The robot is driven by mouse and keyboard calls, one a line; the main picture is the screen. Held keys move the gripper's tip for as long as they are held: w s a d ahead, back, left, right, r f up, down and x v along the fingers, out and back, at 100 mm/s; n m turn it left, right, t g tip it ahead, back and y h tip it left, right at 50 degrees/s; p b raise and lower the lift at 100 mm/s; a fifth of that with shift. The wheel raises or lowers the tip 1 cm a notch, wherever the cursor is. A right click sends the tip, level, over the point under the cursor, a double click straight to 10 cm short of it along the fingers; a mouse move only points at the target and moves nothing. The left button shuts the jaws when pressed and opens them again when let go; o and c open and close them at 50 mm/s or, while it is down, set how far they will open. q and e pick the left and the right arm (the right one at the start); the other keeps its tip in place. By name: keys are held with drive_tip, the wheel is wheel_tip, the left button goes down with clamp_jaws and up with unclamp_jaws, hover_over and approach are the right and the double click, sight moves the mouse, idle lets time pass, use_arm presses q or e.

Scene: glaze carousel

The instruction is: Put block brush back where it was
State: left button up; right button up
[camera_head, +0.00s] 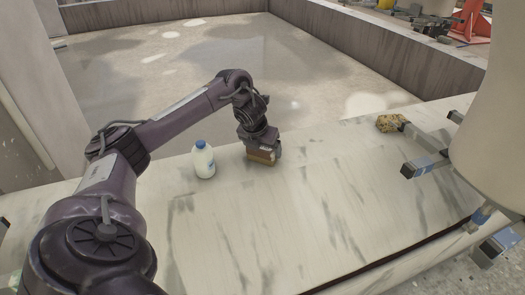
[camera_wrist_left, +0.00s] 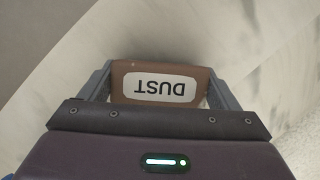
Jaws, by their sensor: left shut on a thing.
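The block brush (camera_head: 261,157) is a brown block with paler bristles beneath, at the far edge of the marble-look slab. My left gripper (camera_head: 264,150) points down and is shut on it. In the left wrist view the brush (camera_wrist_left: 160,73) sits between the two grey fingers, and its white label reads DUST. I cannot tell whether the bristles touch the slab. My right gripper is not in view.
A white bottle with a blue cap (camera_head: 204,160) stands on the slab (camera_head: 300,220) just left of the brush. A speckled sponge-like block (camera_head: 390,122) lies at the right, beside a pale column (camera_head: 500,120) with projecting blue-ended arms. The slab's middle is clear.

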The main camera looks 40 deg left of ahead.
use_arm(q)
drive_tip(key=o, duration=0.8)
drive_tip(key=shift+o, duration=0.2)
